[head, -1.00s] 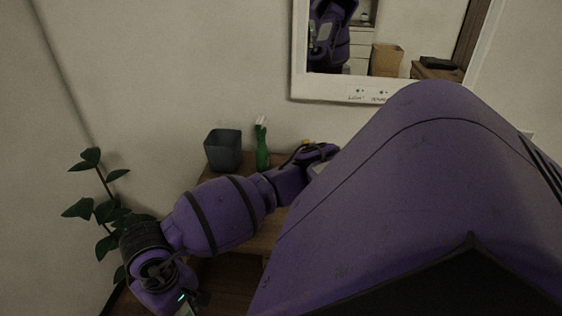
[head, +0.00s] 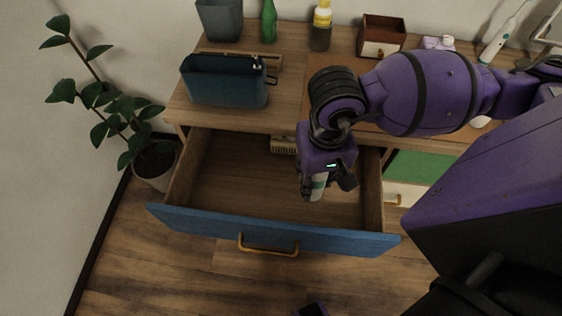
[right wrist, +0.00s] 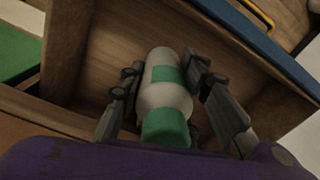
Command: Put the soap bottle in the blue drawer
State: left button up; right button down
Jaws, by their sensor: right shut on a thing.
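The blue drawer (head: 270,233) is pulled open below the wooden counter in the head view. My right gripper (head: 322,190) is over the drawer's right half, pointing down. It is shut on the soap bottle (head: 318,184), which is mostly hidden by the fingers there. In the right wrist view the white and green bottle (right wrist: 164,98) sits between the two fingers, with the drawer's wooden floor and wall around it. I cannot tell whether the bottle touches the drawer floor. My left gripper cannot be made out.
A small pale slotted item (head: 284,145) lies at the drawer's back. The counter (head: 285,92) holds a dark blue container (head: 225,82), a green bottle (head: 268,20), a yellow-topped bottle (head: 321,25) and a wooden box (head: 380,36). A potted plant (head: 153,160) stands at left.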

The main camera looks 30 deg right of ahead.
jog(key=shift+s+d+f+m+b, duration=0.3)
jog(key=shift+s+d+b, duration=0.05)
jog(key=shift+w+b, duration=0.1)
jog(key=shift+b, duration=0.25)
jog(key=w+a+f+b, duration=0.1)
jog(key=w+a+f, duration=0.2)
jog(key=w+a+f+b, duration=0.1)
jog(key=w+a+f, duration=0.2)
jog(key=w, duration=0.1)
jog(key=w+a+f+b, duration=0.1)
jog(key=w+a+f, duration=0.2)
jog(key=shift+w+a+f, duration=0.1)
jog(key=shift+w+f, duration=0.2)
notch_tip(320, 180, down, 3)
jog(key=shift+r, duration=0.15)
pick_arm(q)
notch_tip(320, 180, down, 4)
jog(key=shift+s+f, duration=0.1)
jog(key=shift+f, duration=0.15)
